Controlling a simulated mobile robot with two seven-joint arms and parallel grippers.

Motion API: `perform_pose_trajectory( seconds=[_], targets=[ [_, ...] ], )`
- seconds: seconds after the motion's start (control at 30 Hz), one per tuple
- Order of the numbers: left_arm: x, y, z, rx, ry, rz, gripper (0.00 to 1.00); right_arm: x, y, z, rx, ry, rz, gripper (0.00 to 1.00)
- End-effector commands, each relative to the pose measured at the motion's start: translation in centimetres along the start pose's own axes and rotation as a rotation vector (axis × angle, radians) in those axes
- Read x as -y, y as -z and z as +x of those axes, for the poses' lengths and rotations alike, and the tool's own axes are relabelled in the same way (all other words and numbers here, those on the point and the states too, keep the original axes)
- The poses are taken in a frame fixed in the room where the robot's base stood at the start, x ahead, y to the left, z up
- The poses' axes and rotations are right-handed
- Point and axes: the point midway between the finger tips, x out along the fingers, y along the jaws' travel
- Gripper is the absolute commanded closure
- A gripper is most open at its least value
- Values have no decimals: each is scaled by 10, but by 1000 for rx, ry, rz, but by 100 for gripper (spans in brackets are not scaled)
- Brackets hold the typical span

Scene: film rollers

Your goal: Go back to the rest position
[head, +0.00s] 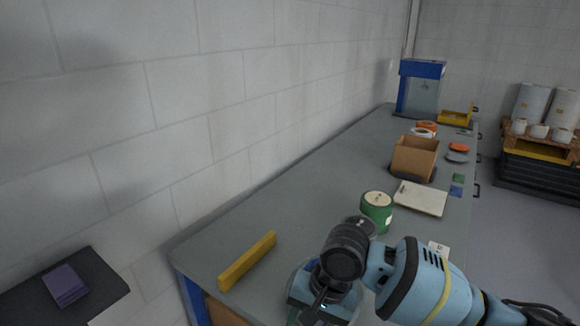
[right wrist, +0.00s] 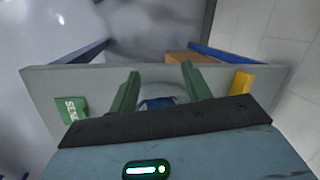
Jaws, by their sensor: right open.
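My right gripper (right wrist: 160,72) is open in the right wrist view, with its two green fingers apart and nothing held between them. A grey ring-like shape with a small blue part (right wrist: 156,103) lies beyond the fingers; I cannot tell what it is. In the head view my light-blue right arm reaches in from the lower right over the near part of the grey workbench (head: 300,205). Its fingertips are not clear there. My left gripper is in neither view.
A yellow bar (head: 247,261) lies left of my right arm. A green can (head: 377,211) stands just behind it. A white clipboard (head: 421,198) and an open cardboard box (head: 414,158) are farther back. The wall runs along the bench's left side.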

Motion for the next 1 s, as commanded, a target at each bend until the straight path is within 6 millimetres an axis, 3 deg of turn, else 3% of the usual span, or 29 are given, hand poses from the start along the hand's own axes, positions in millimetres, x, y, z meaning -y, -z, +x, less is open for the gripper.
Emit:
perform_pose_trajectory(
  seconds=[0.3, 0.53, 0.77, 1.0],
  targets=[
    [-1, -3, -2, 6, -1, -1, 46, 24, -21, 69, -51, 345, -155, 52],
    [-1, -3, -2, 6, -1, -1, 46, 12, -23, 106, -214, 518, -209, 52],
    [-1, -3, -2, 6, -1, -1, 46, -33, -24, 141, -436, 552, -238, 52],
    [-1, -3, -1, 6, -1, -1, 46, -115, -40, 174, -671, 420, -295, 52]
  ],
)
